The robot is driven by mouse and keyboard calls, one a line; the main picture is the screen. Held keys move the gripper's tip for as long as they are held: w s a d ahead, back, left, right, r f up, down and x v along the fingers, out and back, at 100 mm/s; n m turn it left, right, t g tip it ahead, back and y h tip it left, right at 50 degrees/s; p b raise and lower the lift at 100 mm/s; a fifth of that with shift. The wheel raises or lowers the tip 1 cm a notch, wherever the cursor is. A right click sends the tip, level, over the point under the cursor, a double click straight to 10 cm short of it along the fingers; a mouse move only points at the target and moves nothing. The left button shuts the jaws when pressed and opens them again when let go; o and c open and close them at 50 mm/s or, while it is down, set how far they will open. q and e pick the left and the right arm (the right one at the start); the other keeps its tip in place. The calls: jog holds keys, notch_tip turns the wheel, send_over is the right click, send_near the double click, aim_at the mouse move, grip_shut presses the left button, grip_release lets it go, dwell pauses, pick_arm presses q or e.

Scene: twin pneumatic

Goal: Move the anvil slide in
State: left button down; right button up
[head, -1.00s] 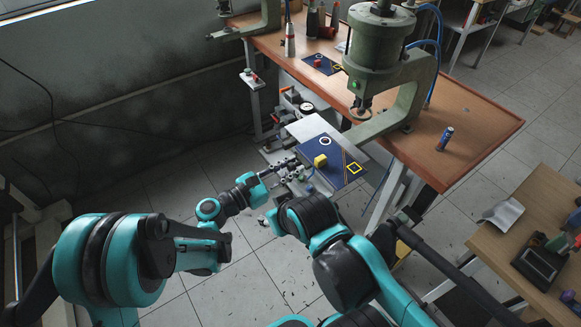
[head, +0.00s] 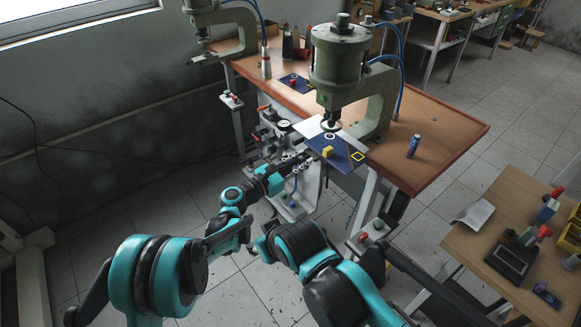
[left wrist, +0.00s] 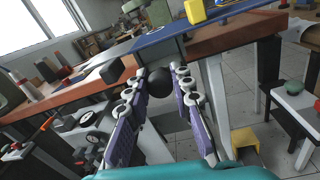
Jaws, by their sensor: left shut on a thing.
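The anvil slide (head: 344,163) is a flat plate with a blue top at the front of the green press (head: 338,62). A yellow block (head: 327,152), a pale ring and a yellow square outline show on it. The slide's inner end lies under the press ram (head: 331,126); its outer part sticks out over the bench edge. My left gripper (head: 303,159) is at the slide's outer end. In the left wrist view its fingers (left wrist: 160,78) are shut on a dark round knob (left wrist: 160,86) below the blue plate (left wrist: 217,20). My right gripper is not visible.
The wooden bench (head: 437,135) carries a blue can (head: 414,146) right of the press. A second press (head: 222,25) stands at the back left. A gauge and valves sit below the bench front. A side table (head: 470,250) stands at right.

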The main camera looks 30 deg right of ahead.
pick_arm(q)
jog(key=shift+d, duration=0.15)
jog(key=c, duration=1.3)
grip_release()
jog(key=shift+d, duration=0.1)
jog(key=s+a, duration=0.1)
jog(key=a, duration=1.1)
jog(key=shift+s, duration=0.25)
